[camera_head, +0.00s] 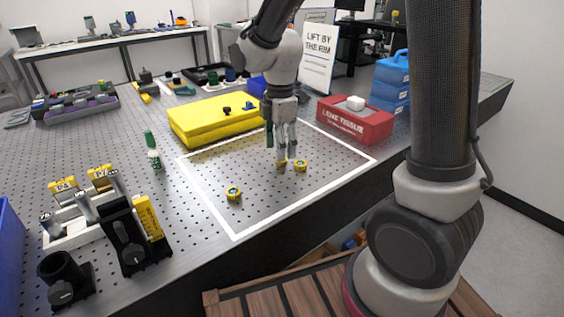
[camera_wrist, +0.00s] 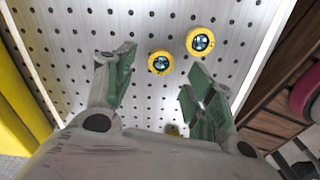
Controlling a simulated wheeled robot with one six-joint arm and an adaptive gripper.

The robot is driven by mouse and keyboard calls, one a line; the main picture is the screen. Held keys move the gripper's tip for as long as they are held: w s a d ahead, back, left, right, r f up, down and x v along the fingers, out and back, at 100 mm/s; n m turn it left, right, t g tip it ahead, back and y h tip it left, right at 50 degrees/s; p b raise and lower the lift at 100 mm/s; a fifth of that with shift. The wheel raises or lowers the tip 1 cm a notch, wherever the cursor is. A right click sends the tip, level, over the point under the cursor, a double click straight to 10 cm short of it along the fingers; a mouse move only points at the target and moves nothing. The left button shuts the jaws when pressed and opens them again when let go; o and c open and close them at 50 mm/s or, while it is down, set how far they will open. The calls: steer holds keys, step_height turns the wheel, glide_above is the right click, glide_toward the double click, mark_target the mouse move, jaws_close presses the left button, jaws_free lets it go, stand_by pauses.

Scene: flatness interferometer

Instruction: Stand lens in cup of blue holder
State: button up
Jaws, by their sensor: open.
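Small yellow-rimmed lenses lie flat inside the white-outlined area of the perforated table. In the head view, one lens (camera_head: 234,193) is at the front left, one (camera_head: 300,165) is right of my gripper, and one (camera_head: 281,163) is just under its fingertips. My gripper (camera_head: 282,148) points down, open and empty. The wrist view shows one lens (camera_wrist: 160,62) between the open fingers (camera_wrist: 158,75) and another (camera_wrist: 200,41) farther away. A yellow bit (camera_wrist: 172,130) shows by the gripper body, mostly hidden. I cannot pick out a blue holder with certainty.
A yellow case (camera_head: 215,120) stands behind the outlined area. A red box (camera_head: 354,121) and blue stacked cases (camera_head: 390,82) are at the right. The outlined area's left part is mostly clear.

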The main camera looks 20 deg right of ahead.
step_height(320, 180, down, 4)
steer(key=shift+a+r, duration=0.1)
steer(key=shift+r, duration=0.15)
steer(key=c, duration=1.1)
